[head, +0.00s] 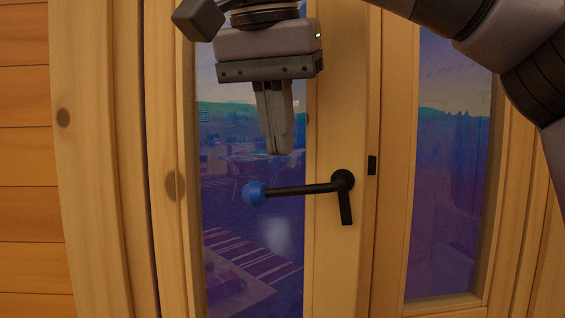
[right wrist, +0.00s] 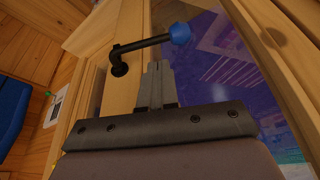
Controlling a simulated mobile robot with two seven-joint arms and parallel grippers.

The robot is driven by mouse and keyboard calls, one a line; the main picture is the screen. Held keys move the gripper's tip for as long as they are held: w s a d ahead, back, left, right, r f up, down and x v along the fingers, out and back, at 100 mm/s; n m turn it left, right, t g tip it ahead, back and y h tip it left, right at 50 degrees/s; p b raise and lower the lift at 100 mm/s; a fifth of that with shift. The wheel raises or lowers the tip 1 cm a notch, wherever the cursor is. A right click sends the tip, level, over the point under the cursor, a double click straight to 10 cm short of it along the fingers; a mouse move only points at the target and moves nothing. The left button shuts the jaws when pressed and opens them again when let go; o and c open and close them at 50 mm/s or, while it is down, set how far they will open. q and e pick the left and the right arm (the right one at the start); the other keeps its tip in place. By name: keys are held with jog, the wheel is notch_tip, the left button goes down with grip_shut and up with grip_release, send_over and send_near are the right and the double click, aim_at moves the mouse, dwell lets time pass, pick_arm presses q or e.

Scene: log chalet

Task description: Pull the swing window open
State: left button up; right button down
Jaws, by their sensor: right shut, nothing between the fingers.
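The swing window has a wooden frame (head: 338,270) and glass panes, and it looks closed in the head view. Its black handle (head: 305,189) sticks out to the left from a round mount and ends in a blue knob (head: 254,194). My right gripper (head: 279,152) is shut and empty, pointing down, a little above the handle in the head view. In the right wrist view the shut fingers (right wrist: 157,65) point toward the handle (right wrist: 140,45) and its blue knob (right wrist: 180,33). I cannot tell the exact gap between them. My left gripper is not in view.
A second glass pane (head: 448,170) in its own wooden frame stands to the right. A log wall (head: 25,170) is at the left. A small black fitting (head: 372,165) sits beside the handle mount. The right wrist view shows a blue seat (right wrist: 14,105) at its left edge.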

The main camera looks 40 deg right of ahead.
aim_at(283, 164)
jog(key=shift+x, duration=2.15)
